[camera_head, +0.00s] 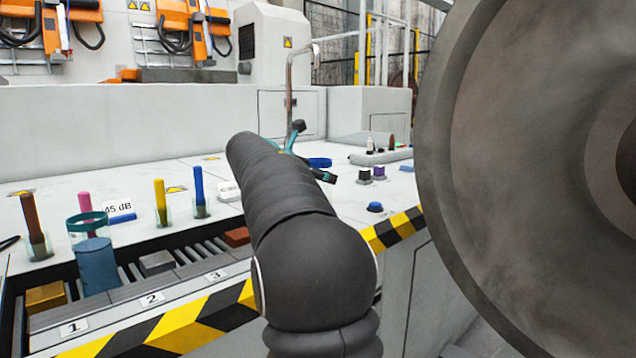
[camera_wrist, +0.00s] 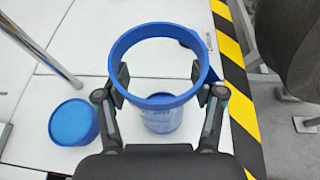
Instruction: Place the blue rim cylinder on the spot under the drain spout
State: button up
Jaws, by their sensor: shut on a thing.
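The blue rim cylinder (camera_wrist: 160,101) shows in the wrist view as a wide blue ring seen from above. My gripper (camera_wrist: 160,78) is shut on it, one finger on each side. In the head view a blue ring (camera_head: 319,162) shows just beyond my arm, beside the dark fingers. A metal pipe that looks like the drain spout (camera_head: 290,85) rises behind my gripper, and a slanted metal pipe (camera_wrist: 45,55) shows in the wrist view.
A blue round form (camera_wrist: 162,118) shows below the ring. A blue button (camera_head: 375,207) and small knobs stand on the bench to the right. Coloured sticks in glass holders (camera_head: 200,200) and a teal-rimmed cylinder (camera_head: 87,223) stand left. A large wheel (camera_head: 510,170) blocks the right side.

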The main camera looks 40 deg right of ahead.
jog(key=shift+f, duration=0.35)
jog(key=o, duration=1.1)
jog(key=shift+r, duration=0.15)
jog(key=p+v, duration=0.1)
jog(key=v, duration=1.1)
jog(key=shift+r, duration=0.1)
